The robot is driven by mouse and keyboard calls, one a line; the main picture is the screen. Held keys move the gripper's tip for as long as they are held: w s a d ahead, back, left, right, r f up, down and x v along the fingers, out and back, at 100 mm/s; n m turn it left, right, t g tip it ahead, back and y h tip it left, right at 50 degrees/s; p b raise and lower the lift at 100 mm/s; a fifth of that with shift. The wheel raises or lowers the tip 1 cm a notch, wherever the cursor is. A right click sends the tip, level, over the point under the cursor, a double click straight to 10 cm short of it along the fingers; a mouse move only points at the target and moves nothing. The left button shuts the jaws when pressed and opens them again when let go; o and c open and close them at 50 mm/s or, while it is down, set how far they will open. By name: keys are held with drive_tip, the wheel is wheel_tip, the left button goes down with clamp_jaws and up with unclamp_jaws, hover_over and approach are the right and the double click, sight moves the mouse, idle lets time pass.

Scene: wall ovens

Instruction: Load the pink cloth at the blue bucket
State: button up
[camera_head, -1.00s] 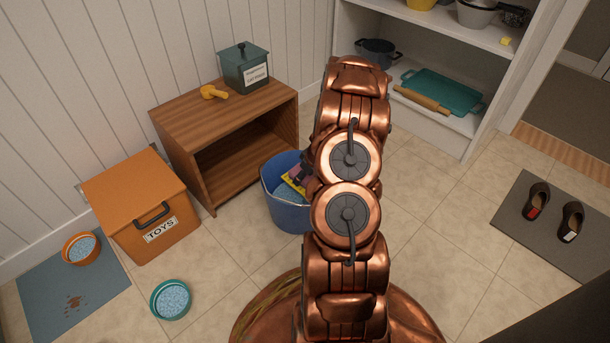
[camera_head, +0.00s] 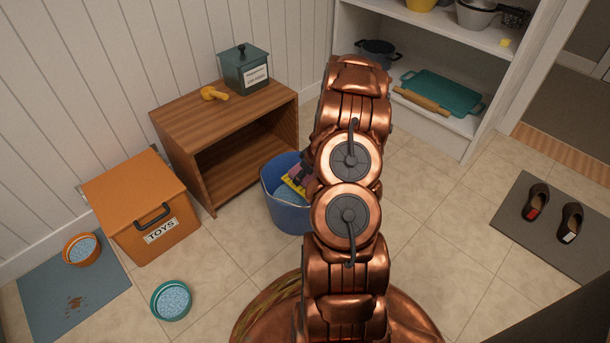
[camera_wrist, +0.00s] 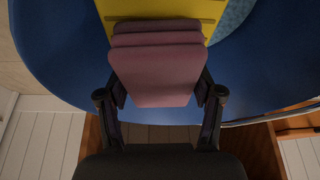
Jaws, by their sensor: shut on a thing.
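The blue bucket (camera_head: 286,212) stands on the floor beside the wooden cabinet, partly hidden behind my arm. In the wrist view the blue bucket (camera_wrist: 60,50) lies around and below the cloth. The folded pink cloth (camera_wrist: 155,72) is between the two fingers of my gripper (camera_wrist: 160,88), which is shut on it. The cloth is over the bucket's opening; I cannot tell how deep it sits. A yellow item (camera_wrist: 160,10) is in the bucket, right by the cloth. A light blue item (camera_wrist: 235,15) is also in it.
The wooden cabinet (camera_head: 190,130) is close behind the bucket. An orange toy box (camera_head: 140,205) and a teal bowl (camera_head: 170,299) stand to the left. White shelves (camera_head: 440,125) are at the back right.

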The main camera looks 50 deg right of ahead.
drive_tip(key=shift+r+p, duration=1.4)
drive_tip(key=shift+r, duration=1.6)
